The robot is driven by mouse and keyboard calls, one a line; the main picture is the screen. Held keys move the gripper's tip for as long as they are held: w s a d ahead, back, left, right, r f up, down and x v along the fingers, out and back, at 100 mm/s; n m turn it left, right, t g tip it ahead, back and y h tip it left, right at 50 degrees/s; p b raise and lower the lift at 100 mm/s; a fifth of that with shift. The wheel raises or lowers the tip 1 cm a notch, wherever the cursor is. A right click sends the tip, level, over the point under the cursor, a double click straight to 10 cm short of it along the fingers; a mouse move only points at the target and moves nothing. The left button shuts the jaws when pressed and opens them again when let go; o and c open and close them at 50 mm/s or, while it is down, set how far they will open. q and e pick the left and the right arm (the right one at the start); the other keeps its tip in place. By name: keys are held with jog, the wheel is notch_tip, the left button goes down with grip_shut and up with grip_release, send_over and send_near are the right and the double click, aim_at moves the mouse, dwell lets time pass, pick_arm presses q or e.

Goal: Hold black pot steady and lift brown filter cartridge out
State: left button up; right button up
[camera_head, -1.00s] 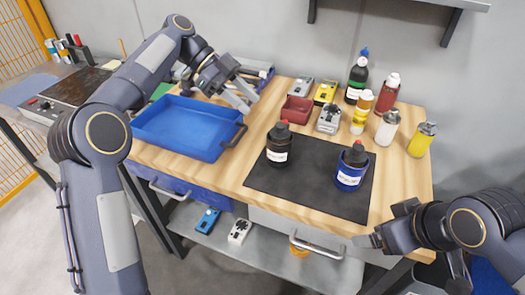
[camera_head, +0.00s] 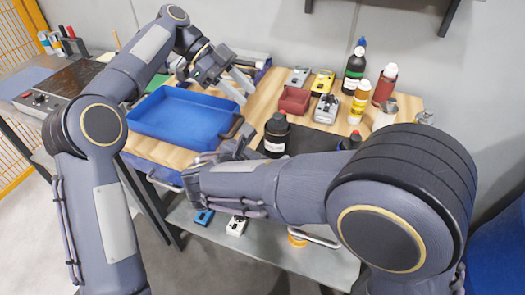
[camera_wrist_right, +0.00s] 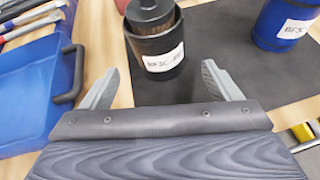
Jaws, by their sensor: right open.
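The black pot (camera_head: 275,145) with a white label stands upright on the dark mat. In the right wrist view the pot (camera_wrist_right: 152,62) is just ahead of my open right gripper (camera_wrist_right: 160,82), roughly centred between its fingers and apart from them. The brown filter cartridge (camera_wrist_right: 151,27) shows as a brown band above the pot's rim, under a black top. My right gripper (camera_head: 240,145) is empty, beside the pot on its left in the head view. My left gripper (camera_head: 238,85) is open and empty near the blue tray's back right corner.
The blue tray (camera_head: 160,135) with its black handle (camera_wrist_right: 72,75) lies left of the pot. A blue pot (camera_wrist_right: 285,30) stands to the right on the dark mat (camera_wrist_right: 225,45). My right arm hides the table's front.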

aim_at(277, 143)
jog(key=shift+w+f+n, duration=0.1)
jog(key=shift+n, duration=0.3)
jog(key=shift+w+d+f, duration=0.15)
jog(key=shift+w, duration=0.1)
jog(key=shift+t, duration=0.3)
jog(key=x, duration=0.7)
jog(key=c, duration=1.2)
